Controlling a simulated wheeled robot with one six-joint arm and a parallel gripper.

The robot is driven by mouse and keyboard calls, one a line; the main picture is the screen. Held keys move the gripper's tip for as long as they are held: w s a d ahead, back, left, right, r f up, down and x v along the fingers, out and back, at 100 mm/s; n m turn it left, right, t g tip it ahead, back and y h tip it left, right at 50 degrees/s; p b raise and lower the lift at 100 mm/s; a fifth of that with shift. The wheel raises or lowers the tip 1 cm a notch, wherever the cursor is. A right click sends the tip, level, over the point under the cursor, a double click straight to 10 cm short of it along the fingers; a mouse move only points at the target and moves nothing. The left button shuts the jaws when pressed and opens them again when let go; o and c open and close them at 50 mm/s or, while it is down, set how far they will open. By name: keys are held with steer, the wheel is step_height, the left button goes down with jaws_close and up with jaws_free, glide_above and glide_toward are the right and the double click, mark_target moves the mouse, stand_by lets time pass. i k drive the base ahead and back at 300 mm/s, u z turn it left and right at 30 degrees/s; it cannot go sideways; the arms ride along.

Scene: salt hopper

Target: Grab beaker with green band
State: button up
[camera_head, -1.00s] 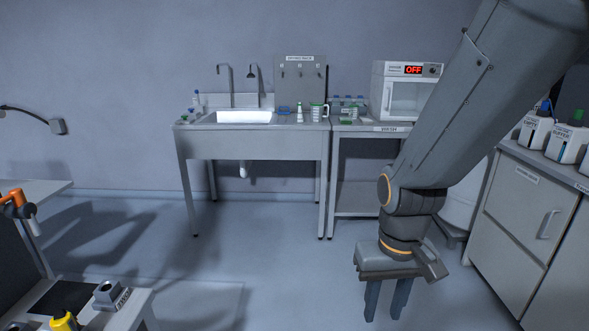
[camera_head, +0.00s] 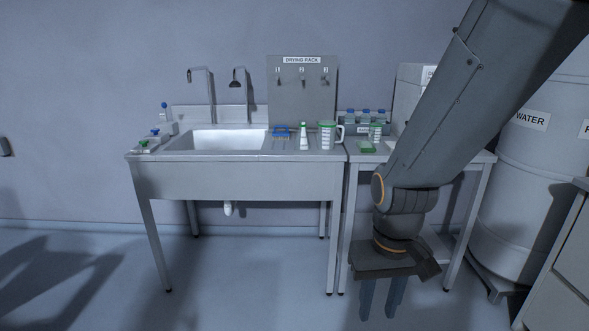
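A white vessel with a green band at its top and a handle (camera_head: 327,136) stands upright at the right end of the sink counter. My gripper (camera_head: 380,304) hangs pointing down in front of the tables, lower in the picture than both vessels. Its two fingers are apart with nothing between them. It is well away from both vessels.
The sink (camera_head: 228,139) is left of the vessels. A white bottle (camera_head: 304,138) and a blue item (camera_head: 281,132) stand near. The drying rack panel (camera_head: 302,97) is behind. A green item (camera_head: 367,147) lies on the right table. A water drum (camera_head: 530,165) stands at right.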

mark_target(374, 134)
steer(key=i, duration=2.25)
steer(key=z, duration=0.45)
